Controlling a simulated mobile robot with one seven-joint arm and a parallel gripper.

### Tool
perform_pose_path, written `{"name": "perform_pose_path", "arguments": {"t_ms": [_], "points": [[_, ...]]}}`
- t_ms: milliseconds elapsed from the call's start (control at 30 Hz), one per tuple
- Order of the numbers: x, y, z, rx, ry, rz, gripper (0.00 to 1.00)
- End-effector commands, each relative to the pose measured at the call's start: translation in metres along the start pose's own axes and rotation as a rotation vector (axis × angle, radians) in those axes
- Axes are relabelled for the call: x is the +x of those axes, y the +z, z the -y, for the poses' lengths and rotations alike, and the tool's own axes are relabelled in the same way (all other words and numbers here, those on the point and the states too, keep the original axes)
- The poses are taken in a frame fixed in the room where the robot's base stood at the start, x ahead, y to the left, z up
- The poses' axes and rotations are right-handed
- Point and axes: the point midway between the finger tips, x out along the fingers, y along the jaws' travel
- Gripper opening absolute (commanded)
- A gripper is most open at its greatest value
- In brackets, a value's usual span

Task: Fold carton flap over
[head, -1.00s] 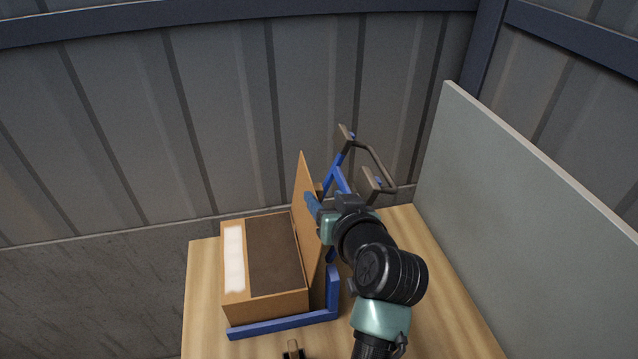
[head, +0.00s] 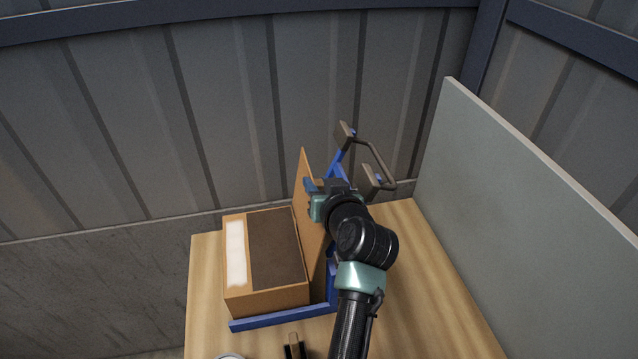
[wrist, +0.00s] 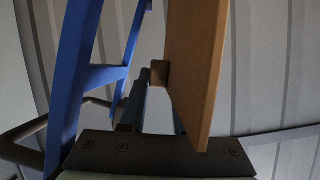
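The brown carton (head: 233,296) sits at the left of the wooden table in the head view, with a white strip and a dark brown area on top. Its flap (head: 303,190) stands nearly upright along the carton's right side. My gripper (head: 309,187) is on the right of the flap, close to its upper part; I cannot tell whether it touches.
A blue frame (head: 285,319) borders the carton's front and right, and its struts with a dark handle (head: 377,158) rise behind my gripper. A grey panel (head: 530,220) bounds the right side. A small dark item (head: 294,346) lies at the front. The table's right part is clear.

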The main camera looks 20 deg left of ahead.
Motion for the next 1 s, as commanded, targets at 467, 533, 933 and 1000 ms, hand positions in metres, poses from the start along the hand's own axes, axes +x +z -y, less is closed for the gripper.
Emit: {"name": "perform_pose_path", "arguments": {"t_ms": [467, 533, 933, 1000], "points": [[-0.0008, 0.0002, -0.0028, 0.001, 0.006, -0.001, 0.0], [-0.0008, 0.0002, -0.0029, 0.001, 0.006, -0.001, 0.0], [-0.001, 0.0003, -0.0037, 0.001, 0.007, -0.001, 0.0], [-0.001, 0.0003, -0.0038, 0.001, 0.008, -0.001, 0.0]]}}
